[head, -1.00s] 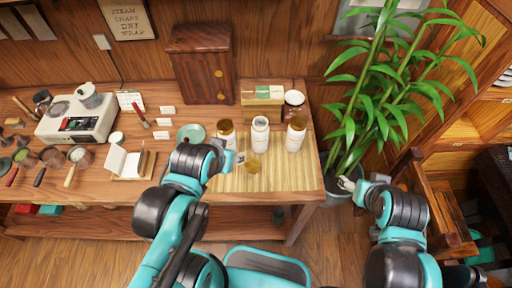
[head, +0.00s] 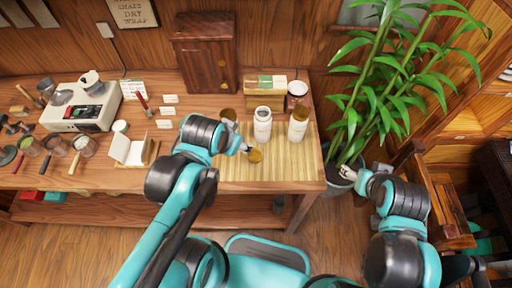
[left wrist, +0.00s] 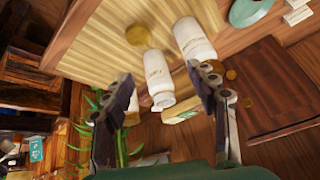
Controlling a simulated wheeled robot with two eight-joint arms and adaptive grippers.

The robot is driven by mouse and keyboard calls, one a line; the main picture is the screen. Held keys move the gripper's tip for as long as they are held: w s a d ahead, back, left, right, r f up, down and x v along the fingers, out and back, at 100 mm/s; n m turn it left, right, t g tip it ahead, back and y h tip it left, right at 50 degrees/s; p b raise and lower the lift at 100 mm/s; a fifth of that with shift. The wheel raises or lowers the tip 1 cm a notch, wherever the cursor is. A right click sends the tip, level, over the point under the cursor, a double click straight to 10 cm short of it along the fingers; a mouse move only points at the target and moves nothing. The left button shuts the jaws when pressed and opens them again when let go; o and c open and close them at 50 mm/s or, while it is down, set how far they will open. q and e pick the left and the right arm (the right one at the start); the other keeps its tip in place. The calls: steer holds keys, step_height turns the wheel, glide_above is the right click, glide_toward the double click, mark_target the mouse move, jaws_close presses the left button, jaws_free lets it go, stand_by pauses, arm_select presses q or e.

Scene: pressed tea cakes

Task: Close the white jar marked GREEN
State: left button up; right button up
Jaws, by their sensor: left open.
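Three white jars stand on the bamboo mat (head: 292,170). The middle jar (head: 263,127) shows a dark open mouth. The right jar (head: 298,128) has a gold-brown lid on. The left jar (head: 229,115) has a brown top and is mostly behind my left arm. I cannot read the labels, so which is GREEN is unclear. A loose gold lid (head: 255,157) lies on the mat in front of the middle jar; it also shows in the left wrist view (left wrist: 138,34). My left gripper (head: 246,149) is open and empty, close to the loose lid. My right gripper (head: 346,172) is by the plant pot.
A wooden cabinet (head: 207,55) and a box with a green-white packet (head: 265,85) stand behind the jars. A tall plant (head: 385,90) is at the right. A scale (head: 82,108) and an open booklet (head: 130,150) lie left. The mat's right front is clear.

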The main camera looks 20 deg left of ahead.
arm_select(q)
steer(key=w+d+f+m+g+p, duration=0.25)
steer(key=w+m, duration=0.25)
steer(key=m, duration=0.4)
steer(key=m+g+p, duration=0.3)
steer(key=m+g, duration=0.1)
steer(key=m, duration=0.4)
glide_above(255, 154)
steer(key=shift+a+f, duration=0.2)
steer(key=shift+f, duration=2.75)
steer(key=shift+f+b, duration=0.45)
steer(key=shift+f, duration=0.8)
steer(key=shift+f, duration=0.15)
steer(key=f, duration=0.1)
steer(key=f+b, duration=0.1)
steer(key=f, duration=0.1)
steer(key=f+b, duration=0.1)
steer(key=f, duration=0.1)
steer(key=shift+d, duration=0.25)
